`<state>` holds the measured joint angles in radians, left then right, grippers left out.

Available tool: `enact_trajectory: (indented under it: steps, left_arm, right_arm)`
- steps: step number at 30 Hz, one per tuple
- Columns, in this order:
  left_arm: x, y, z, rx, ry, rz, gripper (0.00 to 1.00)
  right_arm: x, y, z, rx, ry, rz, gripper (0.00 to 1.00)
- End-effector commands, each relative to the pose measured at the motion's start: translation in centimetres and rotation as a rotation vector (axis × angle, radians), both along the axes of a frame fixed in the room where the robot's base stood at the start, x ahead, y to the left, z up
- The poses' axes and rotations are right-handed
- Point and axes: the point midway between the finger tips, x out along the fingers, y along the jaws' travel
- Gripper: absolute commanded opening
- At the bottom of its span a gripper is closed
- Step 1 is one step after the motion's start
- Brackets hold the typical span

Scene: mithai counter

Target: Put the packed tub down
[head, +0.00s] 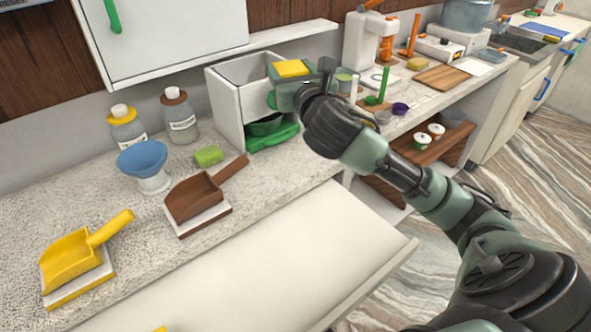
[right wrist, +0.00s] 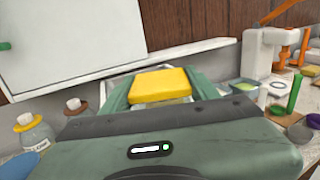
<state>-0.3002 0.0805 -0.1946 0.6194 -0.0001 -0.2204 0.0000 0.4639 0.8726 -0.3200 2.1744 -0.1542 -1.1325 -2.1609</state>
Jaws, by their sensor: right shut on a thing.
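The packed tub, with a flat yellow top (head: 292,68), is in my right gripper (head: 296,84). The gripper is shut on it. The tub is at the open white box (head: 228,103) on the counter, near its right side. In the right wrist view the yellow top (right wrist: 160,86) shows level between the two green fingers. The tub's lower part is hidden by the gripper, and I cannot tell whether it touches anything below. My left gripper is not in view.
A green scoop (head: 268,132) lies in the box's lower opening. A brown scoop (head: 205,188), a yellow scoop (head: 75,258), a blue funnel (head: 142,158) and a green sponge (head: 208,155) stand left. A white wall cabinet (head: 165,35) hangs above. An open drawer (head: 270,275) juts out in front.

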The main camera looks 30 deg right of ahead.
Motion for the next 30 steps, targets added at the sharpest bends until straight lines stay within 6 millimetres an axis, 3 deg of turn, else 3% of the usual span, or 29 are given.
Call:
enact_trajectory:
  steps: [2, 5, 18, 22, 30]
  left_arm:
    - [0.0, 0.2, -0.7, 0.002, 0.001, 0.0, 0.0]
    - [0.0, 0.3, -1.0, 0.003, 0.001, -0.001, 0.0]
    - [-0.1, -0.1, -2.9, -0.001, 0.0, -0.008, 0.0]
    - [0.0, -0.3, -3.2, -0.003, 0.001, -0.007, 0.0]
    - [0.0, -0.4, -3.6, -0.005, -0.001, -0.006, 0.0]
  right_arm:
    - [0.2, -0.9, 0.6, 0.005, -0.003, -0.015, 0.12]
    - [0.3, -1.2, -0.2, 0.01, 0.004, -0.019, 0.12]
    - [0.2, -1.2, -11.5, 0.013, 0.007, -0.02, 0.12]
    - [0.2, -1.2, -13.6, 0.011, 0.004, -0.02, 0.12]
    - [0.2, -1.2, -15.7, 0.01, 0.002, -0.02, 0.12]
